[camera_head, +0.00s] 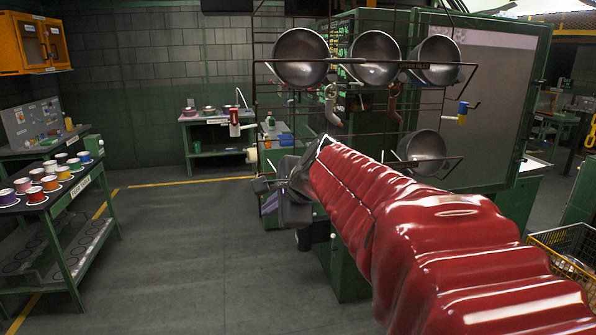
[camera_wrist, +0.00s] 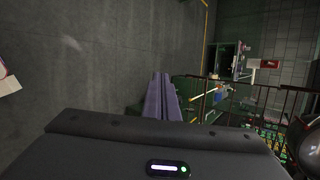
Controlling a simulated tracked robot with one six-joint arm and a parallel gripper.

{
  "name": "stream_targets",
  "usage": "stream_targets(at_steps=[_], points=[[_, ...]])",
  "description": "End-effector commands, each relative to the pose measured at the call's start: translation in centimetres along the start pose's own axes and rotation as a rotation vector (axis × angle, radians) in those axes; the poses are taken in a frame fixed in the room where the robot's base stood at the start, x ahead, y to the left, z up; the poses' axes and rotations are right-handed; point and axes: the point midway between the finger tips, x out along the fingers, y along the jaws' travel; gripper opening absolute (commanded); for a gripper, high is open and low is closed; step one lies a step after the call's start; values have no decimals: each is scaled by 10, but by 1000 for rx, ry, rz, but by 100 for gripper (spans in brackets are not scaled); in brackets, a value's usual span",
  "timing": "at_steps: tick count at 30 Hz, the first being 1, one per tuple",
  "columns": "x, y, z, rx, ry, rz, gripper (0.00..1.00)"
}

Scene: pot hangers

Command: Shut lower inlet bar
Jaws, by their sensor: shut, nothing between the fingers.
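A dark wire rack (camera_head: 330,112) holds bowl-shaped metal pots, three in an upper row and one lower pot (camera_head: 422,150). A thin horizontal bar (camera_head: 450,161) runs by the lower pot; my red-sleeved arm hides its left part. Nothing visibly labels the lower inlet bar, so I cannot tell which bar it is. My gripper (camera_head: 268,193) is left of the rack's lower part, in front of the green cabinet. In the wrist view my gripper (camera_wrist: 166,97) has its purple fingers together and empty. Thin rack bars (camera_wrist: 262,98) show to their right, apart from them in the picture.
A white-ended handle (camera_head: 252,155) sticks out at the rack's left side. A shelf cart with coloured spools (camera_head: 50,183) stands at left. A wire basket (camera_head: 572,262) is at lower right. The grey floor (camera_head: 180,250) between cart and arm is clear.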

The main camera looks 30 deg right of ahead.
Motion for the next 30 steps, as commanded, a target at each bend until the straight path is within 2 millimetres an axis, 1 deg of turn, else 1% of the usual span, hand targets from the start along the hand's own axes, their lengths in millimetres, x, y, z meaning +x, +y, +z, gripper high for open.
stream_targets(at_steps=[1, 2, 3, 5, 6, 8, 9, 13, 15, 18, 21, 24, 27, 30], points=[[-6, 21, 18, -123, -13, 30, 0], [-9, 33, 26, -202, -19, 51, 0], [-13, 50, 36, -306, -27, 75, 0], [-19, 76, 49, -463, -43, 113, 0], [-24, 93, 56, -568, -54, 136, 0], [-31, 118, 66, -725, -72, 169, 0], [-36, 136, 70, -830, -85, 190, 0], [-52, 190, 79, -1171, -134, 253, 0], [-60, 218, 80, -1353, -163, 285, 0], [-69, 251, 77, -1581, -201, 323, 0], [-75, 274, 73, -1747, -229, 348, 0], [-78, 286, 69, -1841, -246, 362, 0], [-79, 289, 67, -1871, -251, 368, 0], [-79, 289, 67, -1871, -251, 369, 0]])
